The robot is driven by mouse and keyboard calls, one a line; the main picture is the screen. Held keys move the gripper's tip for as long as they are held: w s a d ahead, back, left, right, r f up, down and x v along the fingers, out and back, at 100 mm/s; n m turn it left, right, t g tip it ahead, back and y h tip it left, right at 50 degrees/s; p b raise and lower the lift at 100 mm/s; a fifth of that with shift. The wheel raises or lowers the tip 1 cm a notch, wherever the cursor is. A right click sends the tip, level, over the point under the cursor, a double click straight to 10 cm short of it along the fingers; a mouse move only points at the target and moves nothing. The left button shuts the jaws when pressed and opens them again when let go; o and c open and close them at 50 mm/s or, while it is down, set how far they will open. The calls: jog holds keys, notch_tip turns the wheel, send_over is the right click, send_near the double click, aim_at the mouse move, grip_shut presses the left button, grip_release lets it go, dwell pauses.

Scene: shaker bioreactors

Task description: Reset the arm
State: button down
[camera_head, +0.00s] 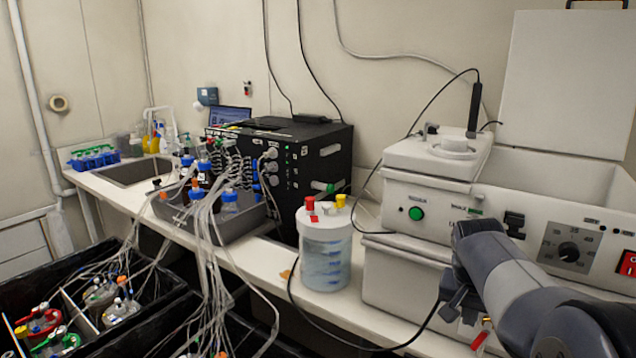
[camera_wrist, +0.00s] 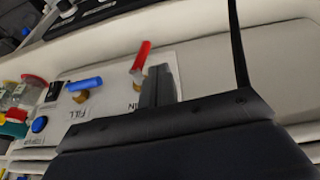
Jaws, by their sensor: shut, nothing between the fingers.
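My arm reaches in from the lower right of the head view. My gripper (camera_head: 452,300) is in front of the white bench unit with the dial (camera_head: 568,252). In the wrist view, my gripper's dark fingers (camera_wrist: 158,86) are together with nothing between them. They show beside a red-handled valve (camera_wrist: 142,56) on a pale labelled panel (camera_wrist: 112,98). A blue-handled valve (camera_wrist: 85,84) is to the left on the same panel. I cannot tell whether the fingers touch the panel. In the head view my arm hides part of the unit's front.
A white container with red and yellow caps (camera_head: 325,255) stands left of the unit. A black box (camera_head: 310,160) and a grey tray of bottles (camera_head: 235,222) with many tubes are farther left. Black crates (camera_head: 150,315) fill the lower left. Loose cables cross the bench front.

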jog(key=d+p+v, duration=0.1)
jog(key=v, duration=1.8)
jog(key=shift+s+r+t+y+p, duration=0.3)
jog(key=shift+s+r+t, duration=0.05)
jog(key=shift+s+t, duration=0.05)
